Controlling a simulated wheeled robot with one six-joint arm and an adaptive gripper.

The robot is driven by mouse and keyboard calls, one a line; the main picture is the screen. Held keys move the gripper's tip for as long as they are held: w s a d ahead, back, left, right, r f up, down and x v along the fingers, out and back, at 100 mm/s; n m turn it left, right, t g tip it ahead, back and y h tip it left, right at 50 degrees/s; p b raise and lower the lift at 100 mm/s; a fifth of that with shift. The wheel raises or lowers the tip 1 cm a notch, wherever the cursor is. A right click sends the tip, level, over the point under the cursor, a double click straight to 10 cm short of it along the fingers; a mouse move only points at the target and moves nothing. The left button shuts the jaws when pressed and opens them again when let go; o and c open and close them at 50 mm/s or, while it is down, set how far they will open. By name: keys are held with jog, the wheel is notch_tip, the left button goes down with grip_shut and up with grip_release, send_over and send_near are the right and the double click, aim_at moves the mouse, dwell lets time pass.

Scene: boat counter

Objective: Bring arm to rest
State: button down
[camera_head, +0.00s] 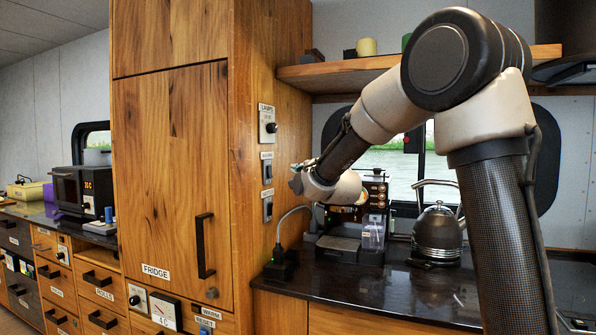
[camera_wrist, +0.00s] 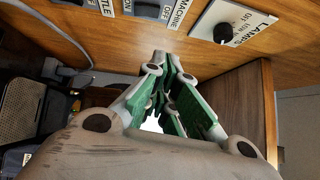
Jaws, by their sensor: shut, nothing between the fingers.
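My gripper (camera_head: 297,182) is in front of the wooden side panel of the fridge cabinet, just right of the column of switches in the head view. In the wrist view my gripper (camera_wrist: 163,62) has its green-padded fingers drawn together at the tips, with nothing held. The tips point toward the wooden panel; whether they touch it I cannot tell. My arm bends from the right side of the picture, up to a high elbow and down to the left.
The panel carries a lamps dial (camera_head: 269,128) and two switches (camera_head: 267,170) below it. The coffee machine (camera_head: 374,190) and kettle (camera_head: 438,232) stand on the dark counter (camera_head: 400,283) behind my arm. A wooden shelf (camera_head: 340,72) hangs above. The fridge door (camera_head: 170,180) is shut.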

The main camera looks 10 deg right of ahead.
dwell(0.3)
notch_tip(320, 180, down, 11)
jog(key=s+n+g, duration=0.2)
jog(key=n+g, duration=0.3)
jog(key=n, duration=0.1)
jog(key=s+d+f+n+g, duration=0.2)
jog(key=s+f+n+g, duration=0.4)
jog(key=s, duration=0.5)
jog(key=s+d+n+g+h, duration=0.1)
jog(key=s+d, duration=0.3)
jog(key=s, duration=0.7)
jog(key=s+d+n+g+h, duration=0.1)
jog(key=s+d, duration=0.3)
jog(key=s, duration=0.7)
jog(key=s+d+n+g+h, duration=0.1)
jog(key=s+d+n, duration=0.2)
jog(key=s, duration=0.8)
jog(key=shift+s+d+f+g, duration=0.3)
jog(key=shift+s+d, duration=0.05)
jog(key=shift+d, duration=0.2)
